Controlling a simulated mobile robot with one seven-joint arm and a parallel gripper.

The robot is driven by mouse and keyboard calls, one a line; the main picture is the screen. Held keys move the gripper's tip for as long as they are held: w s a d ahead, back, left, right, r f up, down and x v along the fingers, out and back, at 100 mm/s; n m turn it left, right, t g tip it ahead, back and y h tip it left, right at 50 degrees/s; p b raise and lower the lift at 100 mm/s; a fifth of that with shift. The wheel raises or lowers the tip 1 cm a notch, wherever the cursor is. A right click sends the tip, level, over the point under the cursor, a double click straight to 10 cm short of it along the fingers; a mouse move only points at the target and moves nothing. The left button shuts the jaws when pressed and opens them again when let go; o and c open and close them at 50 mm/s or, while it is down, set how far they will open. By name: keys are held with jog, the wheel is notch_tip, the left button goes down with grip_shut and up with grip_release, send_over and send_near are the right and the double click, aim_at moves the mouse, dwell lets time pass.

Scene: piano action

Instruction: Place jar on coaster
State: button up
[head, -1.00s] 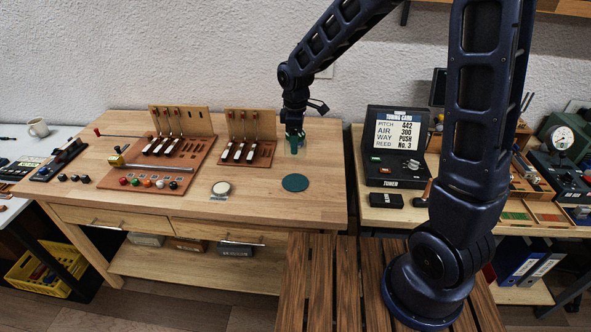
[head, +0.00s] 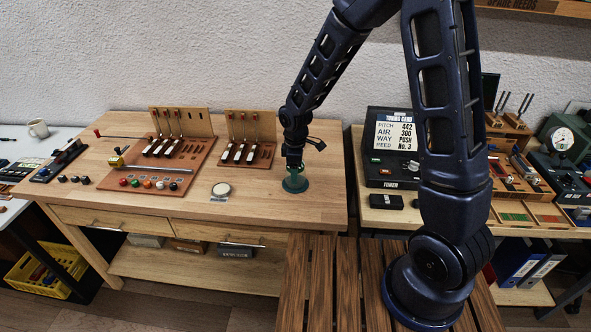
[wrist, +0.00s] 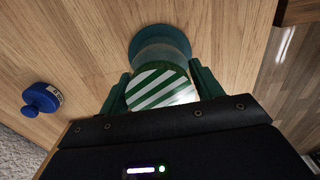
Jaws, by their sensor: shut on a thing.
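The jar (wrist: 162,88) has a green and white striped top and a clear, pale body in the wrist view. My gripper (head: 294,168) is shut on it, with one green finger on each side of the striped top. The teal round coaster (head: 294,188) lies on the wooden bench, directly below my gripper. In the wrist view the coaster (wrist: 160,31) shows as a teal rim beyond the jar's base. The jar looks over the coaster and roughly upright. I cannot tell whether its base touches the coaster.
A blue knobbed object (wrist: 40,98) with a label stands on the bench in the wrist view. A pale round disc (head: 221,189) lies left of the coaster. Wooden racks with levers (head: 247,140) stand further back. The black tuner box (head: 392,146) is to the right.

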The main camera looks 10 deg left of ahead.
jog(key=o, duration=1.1)
